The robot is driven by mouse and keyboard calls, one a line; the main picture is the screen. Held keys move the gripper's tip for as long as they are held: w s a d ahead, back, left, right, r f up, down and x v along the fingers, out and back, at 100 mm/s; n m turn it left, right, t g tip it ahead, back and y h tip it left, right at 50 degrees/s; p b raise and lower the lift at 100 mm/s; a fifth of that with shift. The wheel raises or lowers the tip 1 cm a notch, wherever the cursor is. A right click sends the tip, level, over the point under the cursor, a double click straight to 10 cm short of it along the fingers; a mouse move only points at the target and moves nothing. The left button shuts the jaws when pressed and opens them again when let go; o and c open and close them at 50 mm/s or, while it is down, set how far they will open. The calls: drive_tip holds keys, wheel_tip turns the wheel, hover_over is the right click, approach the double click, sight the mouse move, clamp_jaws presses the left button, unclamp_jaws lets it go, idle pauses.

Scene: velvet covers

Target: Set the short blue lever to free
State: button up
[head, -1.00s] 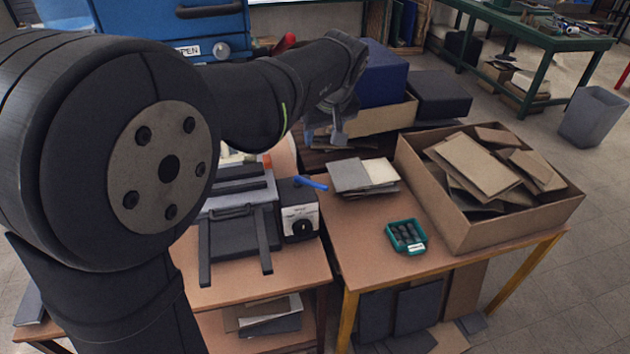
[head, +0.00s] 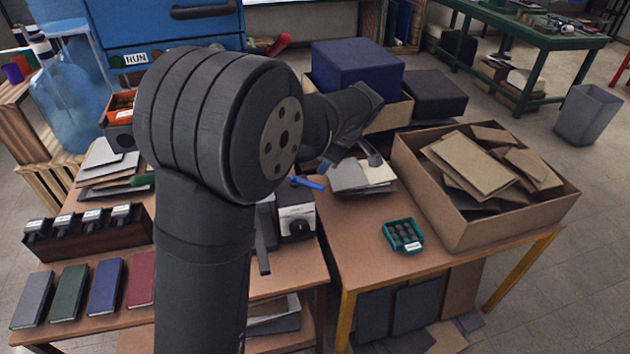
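The short blue lever (head: 307,183) sticks out at the top of a small dark box with a white front face and black knob (head: 297,222), at the right edge of the left table. It lies nearly level, its tip pointing right and slightly down. Its base and any position marks are hidden or too small to read. My gripper (head: 350,164) is above the grey and cream sheets, up and to the right of the lever. Its fingers look apart, with nothing visible between them. It does not appear to touch the lever.
My arm hides much of the left table and the press-like device. A large cardboard box (head: 482,229) of boards and a teal tray (head: 404,249) stand on the right table. A blue block (head: 357,75) is behind my gripper. A blue cabinet (head: 165,32) stands at the back.

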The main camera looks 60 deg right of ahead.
sight(313, 184)
drive_tip(key=x, duration=1.1)
drive_tip(key=shift+w+f, duration=0.15)
drive_tip(key=shift+f, duration=0.15)
drive_tip(key=shift+c, duration=0.5)
clamp_jaws()
